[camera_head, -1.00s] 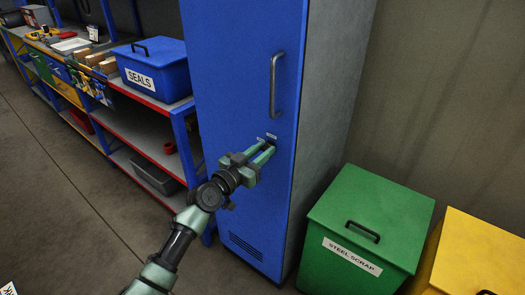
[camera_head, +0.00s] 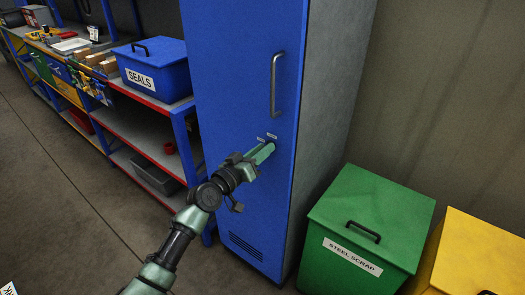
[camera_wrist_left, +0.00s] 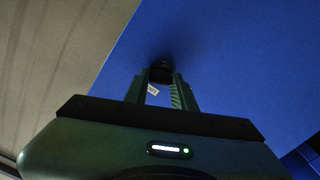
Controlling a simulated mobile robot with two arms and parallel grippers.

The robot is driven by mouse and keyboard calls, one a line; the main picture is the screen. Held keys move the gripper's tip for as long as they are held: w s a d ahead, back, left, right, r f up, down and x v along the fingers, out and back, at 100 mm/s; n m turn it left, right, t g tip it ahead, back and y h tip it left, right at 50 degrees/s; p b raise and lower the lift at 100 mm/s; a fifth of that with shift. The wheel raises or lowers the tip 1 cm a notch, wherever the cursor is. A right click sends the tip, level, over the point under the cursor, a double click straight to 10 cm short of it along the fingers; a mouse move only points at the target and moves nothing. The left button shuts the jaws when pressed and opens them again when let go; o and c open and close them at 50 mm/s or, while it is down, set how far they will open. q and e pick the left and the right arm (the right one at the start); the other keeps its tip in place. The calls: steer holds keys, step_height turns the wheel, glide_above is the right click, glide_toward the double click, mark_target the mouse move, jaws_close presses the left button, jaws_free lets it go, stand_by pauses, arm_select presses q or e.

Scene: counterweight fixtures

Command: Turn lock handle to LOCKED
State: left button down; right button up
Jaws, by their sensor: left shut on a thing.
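A tall blue cabinet (camera_head: 245,75) stands in the middle of the head view, its door shut. My left gripper (camera_head: 265,150) reaches the door below the long grey pull handle (camera_head: 274,85). Its fingers are shut on the lock handle (camera_wrist_left: 160,70), a small dark piece on the door between the fingertips in the left wrist view. The gripper and its fingers hide the lock handle in the head view. Small labels (camera_head: 271,136) sit on the door just above the fingertips, too small to read. My right gripper is not in view.
A green STEEL SCRAP bin (camera_head: 370,225) stands right of the cabinet, with a yellow bin (camera_head: 480,260) beside it. A shelf unit with a blue SEALS box (camera_head: 155,70) stands at the left.

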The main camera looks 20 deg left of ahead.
arm_select(q)
steer(key=n+p, duration=0.1)
steer(key=n, duration=1.1)
steer(key=shift+a+f+n+p, duration=0.1)
steer(key=shift+f+n+p, duration=0.1)
steer(key=shift+n+p, duration=0.15)
stand_by(0.4)
steer(key=c, duration=1.2)
jaws_free()
steer(key=shift+o, duration=0.2)
steer(key=v, duration=0.7)
steer(key=shift+s+a+b, duration=0.15)
steer(key=shift+s+b, duration=0.2)
